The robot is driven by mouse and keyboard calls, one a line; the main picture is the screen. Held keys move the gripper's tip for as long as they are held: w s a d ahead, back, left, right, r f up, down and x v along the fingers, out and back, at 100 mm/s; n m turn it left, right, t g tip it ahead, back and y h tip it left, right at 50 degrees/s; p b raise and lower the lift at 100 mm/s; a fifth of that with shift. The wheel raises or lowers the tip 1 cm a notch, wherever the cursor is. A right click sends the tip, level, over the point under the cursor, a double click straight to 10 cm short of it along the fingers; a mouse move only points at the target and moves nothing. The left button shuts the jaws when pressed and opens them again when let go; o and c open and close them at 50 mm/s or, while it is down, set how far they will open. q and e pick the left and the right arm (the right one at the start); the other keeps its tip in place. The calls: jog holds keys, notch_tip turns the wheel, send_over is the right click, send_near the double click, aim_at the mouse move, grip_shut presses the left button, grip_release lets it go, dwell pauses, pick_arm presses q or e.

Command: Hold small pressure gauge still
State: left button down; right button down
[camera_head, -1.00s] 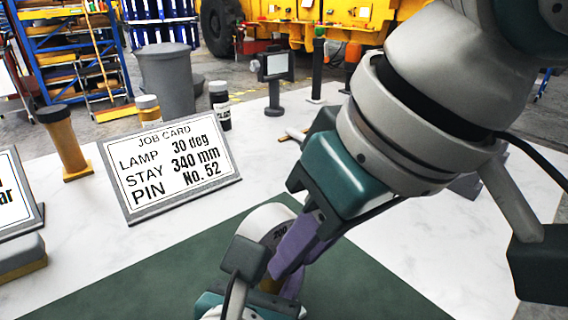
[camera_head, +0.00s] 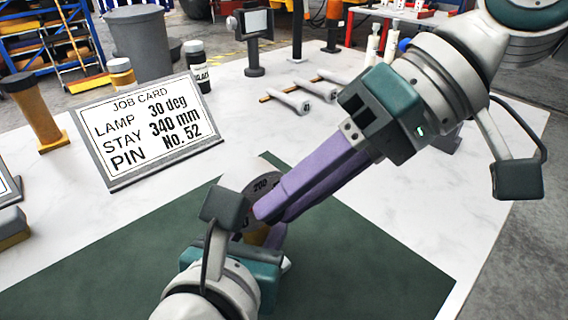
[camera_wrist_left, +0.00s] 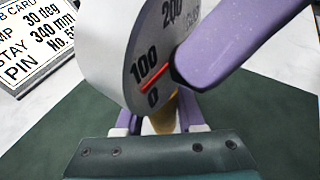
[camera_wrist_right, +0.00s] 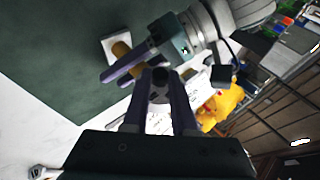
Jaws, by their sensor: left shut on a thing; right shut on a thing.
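The small pressure gauge has a pale round case and a grey dial (camera_head: 262,184) with black numbers. In the left wrist view its dial (camera_wrist_left: 152,62) shows a red needle near 100. My left gripper (camera_head: 257,237) is shut on the gauge's brass stem (camera_wrist_left: 163,117), below the dial. My right gripper (camera_head: 266,213) reaches in from the right, its purple fingers across the front of the dial and hiding part of it. It is shut on a part of the gauge, which shows as a small dark round piece (camera_wrist_right: 160,85) between its fingers in the right wrist view.
A green mat (camera_head: 365,270) lies under the gauge on the white table (camera_head: 75,235). A job card (camera_head: 150,130) stands behind it at left. Brown post (camera_head: 38,112), jars (camera_head: 197,68) and several rods (camera_head: 318,88) stand or lie farther back.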

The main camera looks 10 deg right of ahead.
jog(key=shift+f, duration=0.1)
dwell(0.4)
jog(key=c, duration=1)
grip_release()
jog(key=shift+d, duration=0.1)
jog(key=v, duration=1.2)
jog(key=shift+w+d, duration=0.1)
